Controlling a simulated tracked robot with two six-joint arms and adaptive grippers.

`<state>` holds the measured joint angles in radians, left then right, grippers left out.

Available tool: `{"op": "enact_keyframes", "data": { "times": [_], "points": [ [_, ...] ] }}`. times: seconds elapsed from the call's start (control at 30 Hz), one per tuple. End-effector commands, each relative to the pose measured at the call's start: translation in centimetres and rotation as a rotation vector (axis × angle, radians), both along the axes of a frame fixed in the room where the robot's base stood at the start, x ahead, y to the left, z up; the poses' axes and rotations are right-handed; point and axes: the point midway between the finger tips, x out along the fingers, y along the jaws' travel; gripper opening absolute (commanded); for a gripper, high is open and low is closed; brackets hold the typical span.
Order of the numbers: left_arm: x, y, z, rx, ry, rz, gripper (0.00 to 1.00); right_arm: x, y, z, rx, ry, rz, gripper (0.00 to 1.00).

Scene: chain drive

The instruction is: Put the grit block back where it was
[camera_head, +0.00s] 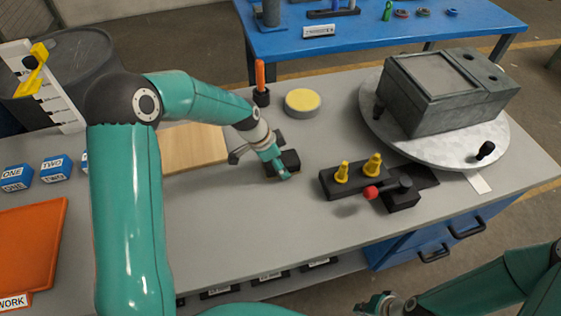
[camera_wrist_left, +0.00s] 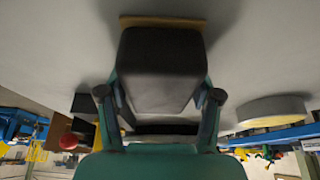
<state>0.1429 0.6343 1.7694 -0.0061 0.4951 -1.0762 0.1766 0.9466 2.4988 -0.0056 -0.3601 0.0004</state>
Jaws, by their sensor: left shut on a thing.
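The grit block (camera_head: 290,159) is a dark block with a tan layer along one face. It is at the middle of the grey bench, and it fills the space between the fingers in the left wrist view (camera_wrist_left: 158,70). My left gripper (camera_head: 279,165) is shut on it, with a finger on each side. The block is at or just above the bench top; I cannot tell whether it touches. My right gripper (camera_head: 385,303) is at the bottom edge of the head view, away from the block, and its fingers are not clear.
A wooden board (camera_head: 192,148) lies left of the block. A yellow-topped round tin (camera_head: 302,102) and an orange-handled tool (camera_head: 260,80) stand behind it. A dark fixture with yellow pegs (camera_head: 345,182) and a red knob is to the right. A grey box (camera_head: 445,92) sits on a round plate.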

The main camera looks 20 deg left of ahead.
Motion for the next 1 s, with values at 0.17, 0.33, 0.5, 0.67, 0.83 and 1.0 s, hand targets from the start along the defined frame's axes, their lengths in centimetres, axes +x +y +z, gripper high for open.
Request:
{"op": "enact_keyframes", "data": {
  "times": [0.17,0.33,0.5,0.67,0.83,1.0],
  "points": [
    [0.0,0.0,-0.1,0.000,0.000,0.000,0.82,0.0,0.0,-0.2,0.000,0.000,0.000,0.00],
    [0.0,0.0,-0.1,0.000,0.000,0.000,0.89,0.0,0.0,-0.2,0.000,0.000,0.000,0.00],
    [0.0,0.0,-0.1,0.000,0.000,0.000,0.89,0.0,0.0,-0.1,0.000,0.000,0.000,0.00],
    [0.0,0.1,0.4,0.000,-0.002,0.001,0.89,0.0,0.0,0.0,0.000,0.000,0.000,0.00],
    [-0.6,0.9,2.6,0.001,-0.004,0.002,0.89,0.0,0.0,-0.4,0.000,0.000,0.000,0.00],
    [-1.4,1.9,5.8,0.001,-0.006,0.002,0.89,0.0,0.0,-0.7,0.000,0.000,0.000,0.00]
  ]
}}
